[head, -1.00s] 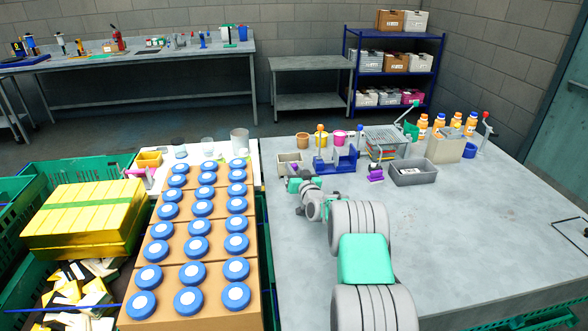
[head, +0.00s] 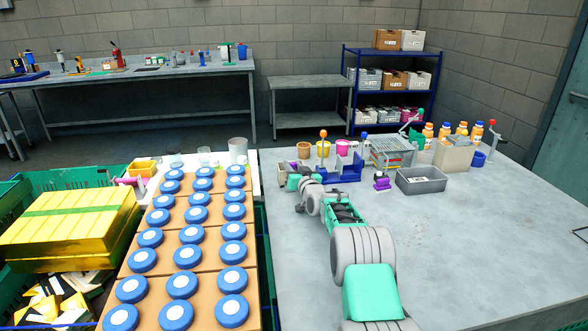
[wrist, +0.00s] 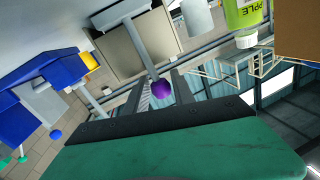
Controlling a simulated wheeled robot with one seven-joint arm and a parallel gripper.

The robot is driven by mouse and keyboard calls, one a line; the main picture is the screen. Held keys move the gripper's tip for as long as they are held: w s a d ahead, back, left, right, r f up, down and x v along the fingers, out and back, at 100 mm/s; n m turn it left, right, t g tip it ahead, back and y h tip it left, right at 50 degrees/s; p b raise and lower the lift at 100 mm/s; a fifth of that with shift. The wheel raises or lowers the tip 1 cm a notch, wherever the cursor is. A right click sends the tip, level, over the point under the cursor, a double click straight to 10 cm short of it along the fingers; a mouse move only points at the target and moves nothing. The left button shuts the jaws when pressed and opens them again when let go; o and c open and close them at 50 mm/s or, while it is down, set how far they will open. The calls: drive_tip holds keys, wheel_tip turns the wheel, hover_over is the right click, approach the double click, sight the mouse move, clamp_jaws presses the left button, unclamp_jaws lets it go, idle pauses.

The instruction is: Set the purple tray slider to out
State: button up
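The purple slider knob (wrist: 162,91) sits at the end of a grey rod that runs from a pale plate (wrist: 122,12) in the wrist view. Beside the rod is a beige tray box (wrist: 140,50). In the head view the small beige box (head: 298,169) stands at the table's back left, partly hidden by my gripper (head: 285,180). In the wrist view my gripper's two dark fingers (wrist: 162,93) lie on either side of the purple knob, very near it. I cannot tell whether they press on it.
A blue stand (head: 345,172) with coloured knobs is just right of the gripper. A separate purple-topped piece (head: 382,181) and a grey bin (head: 421,180) stand farther right. Blue-lidded jars fill boxes (head: 190,255) on the left. The table's front right (head: 470,250) is clear.

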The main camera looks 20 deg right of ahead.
drive_tip(key=o, duration=0.3)
drive_tip(key=s+b, duration=0.1)
drive_tip(key=s, duration=0.6)
drive_tip(key=shift+s+d, duration=0.25)
drive_tip(key=shift+s, duration=0.15)
